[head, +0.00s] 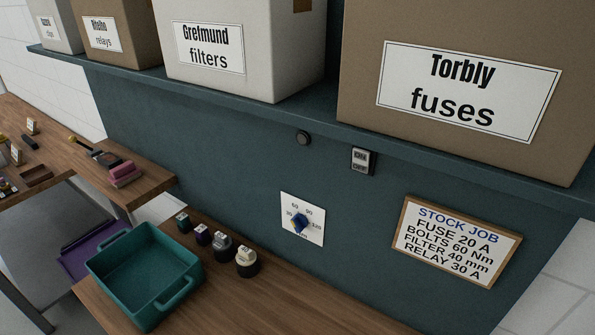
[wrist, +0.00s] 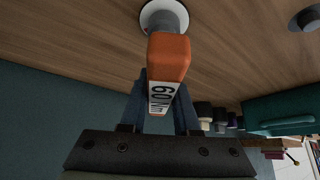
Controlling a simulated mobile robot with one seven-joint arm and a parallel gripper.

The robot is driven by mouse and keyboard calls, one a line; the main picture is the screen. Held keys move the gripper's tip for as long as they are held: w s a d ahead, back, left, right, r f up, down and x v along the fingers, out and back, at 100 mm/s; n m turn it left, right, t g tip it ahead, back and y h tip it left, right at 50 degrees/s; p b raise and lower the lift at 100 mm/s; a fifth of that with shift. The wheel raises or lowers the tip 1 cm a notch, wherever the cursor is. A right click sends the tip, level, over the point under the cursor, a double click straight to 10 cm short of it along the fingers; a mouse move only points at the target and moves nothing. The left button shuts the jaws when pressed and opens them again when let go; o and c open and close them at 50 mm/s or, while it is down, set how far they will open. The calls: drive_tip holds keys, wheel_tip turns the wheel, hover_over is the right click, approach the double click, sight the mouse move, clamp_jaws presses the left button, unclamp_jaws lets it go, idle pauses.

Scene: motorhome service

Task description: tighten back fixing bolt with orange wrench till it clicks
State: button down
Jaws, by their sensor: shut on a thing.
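In the wrist view my gripper (wrist: 160,105) is shut on the orange wrench (wrist: 168,58), which carries a white label reading "60 Nm". The wrench's far end meets a grey round fitting, a bolt (wrist: 166,18), with a white ring around it on the wooden surface. I cannot tell whether the wrench is fully seated on it. A second dark grey round bolt-like piece (wrist: 306,18) stands at the top right. I cannot tell which is the back one. My gripper and the wrench are not in the head view.
The head view shows a teal bin (head: 145,275) on the wooden bench, with several small dark pots (head: 222,246) beside it. A dial (head: 302,222) and a job board (head: 457,241) reading "BOLTS 60 Nm" are on the wall. Boxes stand on a shelf (head: 225,93) above.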

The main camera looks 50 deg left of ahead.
drive_tip(key=shift+r, duration=0.15)
drive_tip(key=m+h+p, duration=0.1)
drive_tip(key=m, duration=0.1)
drive_tip(key=shift+w+d+m+t, duration=0.1)
drive_tip(key=shift+m+t, duration=0.2)
drive_tip(key=shift+t, duration=0.1)
drive_tip(key=shift+w+d+m+t+h, duration=0.15)
drive_tip(key=shift+m+t+h, duration=0.15)
drive_tip(key=shift+m+h, duration=0.75)
drive_tip(key=shift+m+y, duration=0.25)
drive_tip(key=shift+m+h+b, duration=0.4)
drive_tip(key=shift+m, duration=0.3)
drive_tip(key=m, duration=0.1)
drive_tip(key=m+h+b, duration=0.1)
drive_tip(key=shift+d+m+h, duration=0.25)
drive_tip(key=shift+m+h, duration=0.05)
drive_tip(key=shift+m, duration=0.1)
drive_tip(key=shift+d+m, duration=0.1)
drive_tip(key=shift+m, duration=0.3)
drive_tip(key=shift+h, duration=0.3)
